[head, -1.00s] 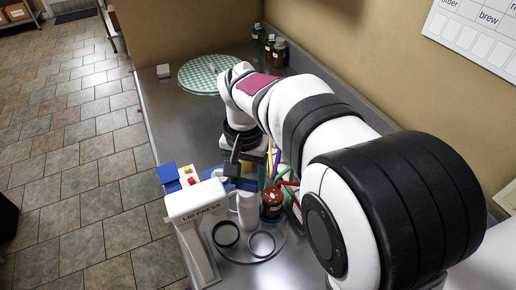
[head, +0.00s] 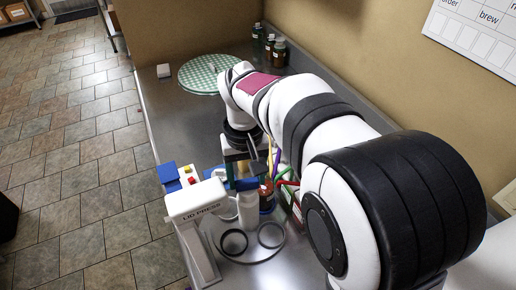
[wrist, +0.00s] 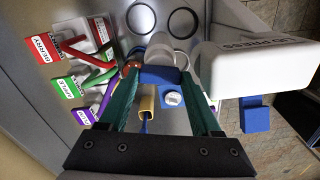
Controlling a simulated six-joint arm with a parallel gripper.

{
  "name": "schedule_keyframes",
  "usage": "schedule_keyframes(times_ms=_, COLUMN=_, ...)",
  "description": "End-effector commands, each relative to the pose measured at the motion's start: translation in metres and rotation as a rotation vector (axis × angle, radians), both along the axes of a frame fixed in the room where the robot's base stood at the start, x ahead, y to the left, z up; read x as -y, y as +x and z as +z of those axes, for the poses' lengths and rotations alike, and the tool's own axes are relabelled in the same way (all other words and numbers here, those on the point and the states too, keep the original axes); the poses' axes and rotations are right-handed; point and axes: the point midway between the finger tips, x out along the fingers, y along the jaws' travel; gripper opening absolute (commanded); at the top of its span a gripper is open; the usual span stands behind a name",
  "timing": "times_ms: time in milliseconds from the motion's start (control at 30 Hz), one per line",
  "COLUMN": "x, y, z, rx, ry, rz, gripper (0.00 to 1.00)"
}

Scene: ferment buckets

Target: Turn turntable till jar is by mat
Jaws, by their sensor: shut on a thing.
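The turntable (head: 253,255) is a grey disc at the front of the bench, partly hidden by the lid press. It carries a small amber jar (head: 266,196) with a label, a white bottle (head: 248,212) and two dark rings (head: 234,242). The jar also shows in the wrist view (wrist: 132,68), partly behind my left finger. My gripper (wrist: 161,78) has green fingers and is shut on a blue piece (wrist: 160,75) at the turntable's edge. A round green-and-white checked mat (head: 204,73) lies farther back on the bench.
The white lid press (head: 196,200) stands close at left, with a blue block (head: 168,172) by it. Labelled boxes with red, green and purple handles (wrist: 93,77) are close on the other side. Several bottles (head: 279,52) stand at the back wall. Bench before the mat is clear.

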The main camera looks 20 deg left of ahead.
Motion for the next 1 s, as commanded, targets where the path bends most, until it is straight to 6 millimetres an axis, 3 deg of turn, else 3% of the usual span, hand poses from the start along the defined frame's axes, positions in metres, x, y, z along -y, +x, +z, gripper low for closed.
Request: schedule_keyframes(times_ms=1000, x=-0.0007, y=0.0016, z=0.0006, rx=0.006, ry=0.002, rz=0.509, gripper=0.00)
